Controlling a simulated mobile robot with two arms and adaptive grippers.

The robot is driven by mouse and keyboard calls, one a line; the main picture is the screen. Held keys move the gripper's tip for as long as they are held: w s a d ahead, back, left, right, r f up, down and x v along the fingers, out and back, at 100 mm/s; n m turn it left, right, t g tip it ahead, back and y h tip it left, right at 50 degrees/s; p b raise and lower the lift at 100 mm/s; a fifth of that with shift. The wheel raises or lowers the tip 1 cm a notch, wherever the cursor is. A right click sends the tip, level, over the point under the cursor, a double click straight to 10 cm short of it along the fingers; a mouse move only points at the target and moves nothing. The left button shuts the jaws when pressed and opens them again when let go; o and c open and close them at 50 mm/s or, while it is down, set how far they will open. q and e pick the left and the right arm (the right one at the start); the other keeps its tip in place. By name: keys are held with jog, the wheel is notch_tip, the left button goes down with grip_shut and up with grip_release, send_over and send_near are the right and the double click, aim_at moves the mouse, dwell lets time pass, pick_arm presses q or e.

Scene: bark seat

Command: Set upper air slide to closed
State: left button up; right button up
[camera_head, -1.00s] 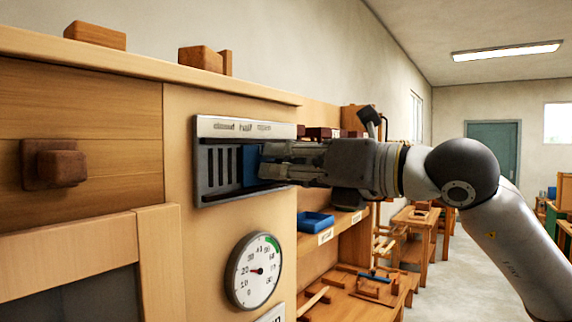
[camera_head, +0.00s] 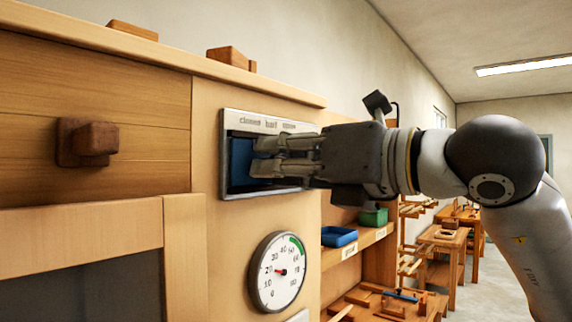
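The upper air slide is a blue plate (camera_head: 240,160) set in a grey metal frame (camera_head: 228,122) on the wooden cabinet front. The label strip above it reads "closed", "half" and a blurred third word at the right. The blue plate shows at the left end of the opening, under "closed"; no dark slots show there. My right gripper (camera_head: 254,157) comes in from the right, with its fingertips at the plate's face. Its fingers hide the middle and right of the opening. Any knob between them is hidden, so its grip is unclear. My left gripper is not in view.
A round dial gauge (camera_head: 278,271) sits below the slide. A wooden knob (camera_head: 90,142) juts out at the left. Blue (camera_head: 338,236) and green (camera_head: 373,216) trays stand on a shelf at the right. Wooden blocks (camera_head: 231,57) lie on the cabinet top.

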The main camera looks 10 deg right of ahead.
jog(key=o, duration=0.4)
jog(key=shift+s+a+r, duration=0.1)
jog(key=shift+s+a, duration=0.1)
jog(key=shift+w+d, duration=0.1)
jog(key=shift+d, duration=0.15)
jog(key=v, duration=1.2)
